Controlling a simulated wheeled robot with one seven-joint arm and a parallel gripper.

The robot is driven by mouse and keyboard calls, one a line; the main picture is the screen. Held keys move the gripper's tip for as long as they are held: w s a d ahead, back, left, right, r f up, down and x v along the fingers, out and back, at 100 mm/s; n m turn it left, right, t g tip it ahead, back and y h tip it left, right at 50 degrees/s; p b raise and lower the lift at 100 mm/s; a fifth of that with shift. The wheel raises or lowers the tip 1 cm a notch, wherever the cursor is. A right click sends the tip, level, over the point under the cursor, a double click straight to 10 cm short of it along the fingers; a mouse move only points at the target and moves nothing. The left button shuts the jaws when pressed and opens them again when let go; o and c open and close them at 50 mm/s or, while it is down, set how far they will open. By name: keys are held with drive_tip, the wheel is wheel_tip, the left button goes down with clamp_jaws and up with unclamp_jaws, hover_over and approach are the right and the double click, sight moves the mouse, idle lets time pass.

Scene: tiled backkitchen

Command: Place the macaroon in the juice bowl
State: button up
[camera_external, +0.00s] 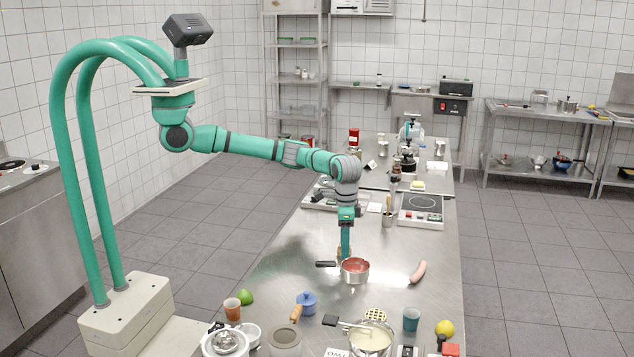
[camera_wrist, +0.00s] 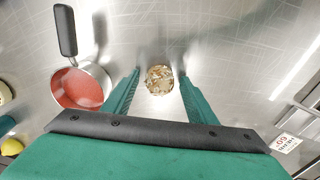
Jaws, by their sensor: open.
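A round, flaky tan-and-white piece, apparently the macaroon (camera_wrist: 159,82), lies on the steel worktop between my fingertips in the wrist view. My gripper (camera_wrist: 159,76) is open, with one finger on each side of it and a gap to both. In the external view my gripper (camera_external: 346,256) points straight down, low over the table just behind the pan, and the macaroon is mostly hidden. The only vessel with juice-like red content is a steel pan with a black handle (camera_external: 355,277). It also shows left of my fingers in the wrist view (camera_wrist: 101,74).
A sausage (camera_external: 418,271) lies right of the pan. Bare steel surrounds the pan.

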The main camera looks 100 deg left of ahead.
drive_tip(key=shift+r, duration=0.15)
wheel_tip(320, 180, up, 12)
drive_tip(key=shift+f, duration=0.25)
drive_tip(key=shift+o, duration=0.5)
drive_tip(key=shift+r, duration=0.25)
